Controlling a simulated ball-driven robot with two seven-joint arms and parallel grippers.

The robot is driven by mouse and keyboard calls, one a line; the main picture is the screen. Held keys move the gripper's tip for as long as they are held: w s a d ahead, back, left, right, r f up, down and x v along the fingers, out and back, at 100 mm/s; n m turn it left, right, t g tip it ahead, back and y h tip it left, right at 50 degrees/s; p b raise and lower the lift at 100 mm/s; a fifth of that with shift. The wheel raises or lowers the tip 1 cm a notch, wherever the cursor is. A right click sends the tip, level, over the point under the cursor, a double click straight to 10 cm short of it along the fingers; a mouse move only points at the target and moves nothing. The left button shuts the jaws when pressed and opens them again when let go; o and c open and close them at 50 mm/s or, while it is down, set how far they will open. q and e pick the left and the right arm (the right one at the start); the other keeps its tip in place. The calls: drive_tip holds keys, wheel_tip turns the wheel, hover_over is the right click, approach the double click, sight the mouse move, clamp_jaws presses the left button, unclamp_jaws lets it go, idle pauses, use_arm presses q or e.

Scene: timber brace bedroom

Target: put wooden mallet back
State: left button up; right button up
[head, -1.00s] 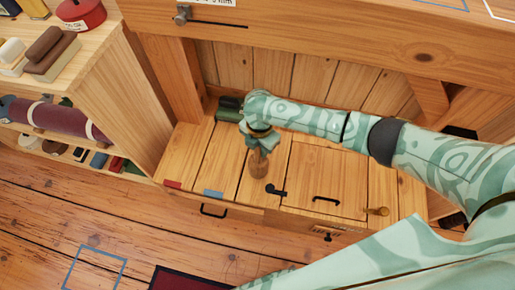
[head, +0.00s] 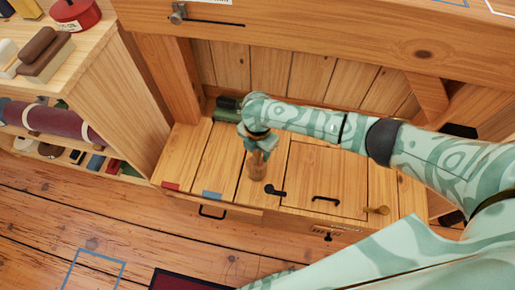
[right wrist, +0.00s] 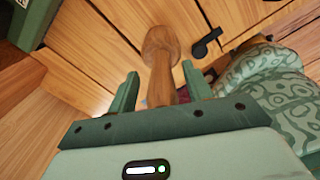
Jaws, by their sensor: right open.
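The wooden mallet (head: 257,168) is on the plank-topped wooden bench (head: 302,160), just left of a black latch. In the right wrist view its rounded brown end (right wrist: 160,45) points away from me, and its narrower shaft runs back between my fingers. My right gripper (head: 260,144) is at the mallet's near-arm end. In the right wrist view the right gripper (right wrist: 160,84) is open, with one green finger on each side of the shaft and gaps visible. The far end of the shaft is hidden by the gripper body. My left gripper is not in view.
A black handle (head: 326,199) and a brass knob (head: 378,210) stand on the bench top. A shelf unit (head: 125,100) is at left, and a heavy beam (head: 300,35) crosses above the bench.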

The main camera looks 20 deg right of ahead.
wheel_tip(320, 180, up, 11)
drive_tip(key=p, duration=0.6)
drive_tip(key=shift+r, duration=0.45)
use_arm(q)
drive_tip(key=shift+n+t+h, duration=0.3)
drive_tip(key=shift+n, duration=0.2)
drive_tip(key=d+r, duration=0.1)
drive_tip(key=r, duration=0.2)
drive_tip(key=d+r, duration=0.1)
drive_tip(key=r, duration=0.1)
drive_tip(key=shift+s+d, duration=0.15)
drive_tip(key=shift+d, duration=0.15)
